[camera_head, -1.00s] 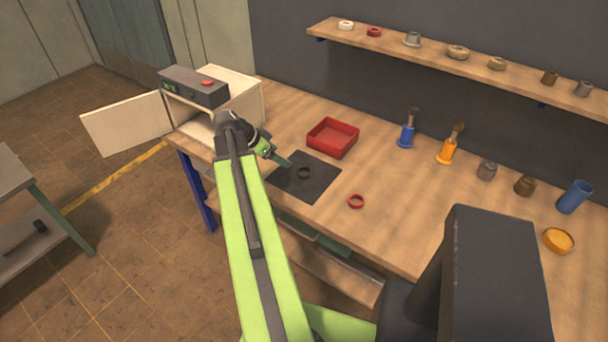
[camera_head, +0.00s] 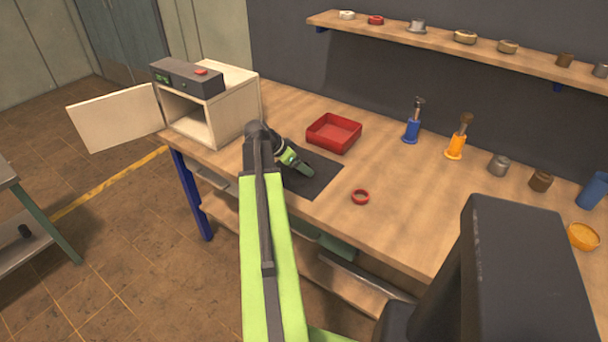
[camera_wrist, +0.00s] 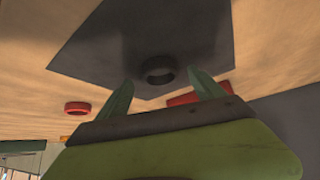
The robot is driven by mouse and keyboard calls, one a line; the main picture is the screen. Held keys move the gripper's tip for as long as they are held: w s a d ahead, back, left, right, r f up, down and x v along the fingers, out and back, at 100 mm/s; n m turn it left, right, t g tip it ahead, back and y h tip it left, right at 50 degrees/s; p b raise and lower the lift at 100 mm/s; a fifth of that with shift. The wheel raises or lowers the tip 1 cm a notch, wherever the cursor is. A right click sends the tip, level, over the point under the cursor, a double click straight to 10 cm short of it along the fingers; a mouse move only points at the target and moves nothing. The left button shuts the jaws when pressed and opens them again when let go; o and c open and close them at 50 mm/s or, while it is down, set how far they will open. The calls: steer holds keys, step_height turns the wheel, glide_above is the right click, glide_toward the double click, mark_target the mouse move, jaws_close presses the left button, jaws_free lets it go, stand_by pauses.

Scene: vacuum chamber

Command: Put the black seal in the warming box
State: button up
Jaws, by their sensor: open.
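The black seal (camera_wrist: 158,70) is a small dark ring lying on the dark mat (camera_wrist: 85,50) in the wrist view. My gripper (camera_wrist: 165,92) is open, its two green fingers apart, with the seal showing just beyond and between the fingertips; nothing is held. In the head view my gripper (camera_head: 306,170) is over the dark mat (camera_head: 322,182) and hides the seal. The warming box (camera_head: 237,113) stands at the left end of the bench, its door (camera_head: 115,122) swung open to the left and its inside looking empty.
A red tray (camera_head: 334,146) stands behind the mat, and a red ring (camera_head: 360,197) lies to its right. Blue (camera_head: 412,130) and orange (camera_head: 456,146) tools and several small parts stand farther right. A shelf (camera_head: 430,36) runs along the wall. The bench front is mostly clear.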

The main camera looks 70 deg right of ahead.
steer(key=shift+s+d+f, duration=0.15)
steer(key=shift+d+f, duration=0.1)
steer(key=shift+f, duration=0.25)
steer(key=shift+r, duration=0.2)
steer(key=c, duration=1.6)
steer(key=shift+o, duration=0.2)
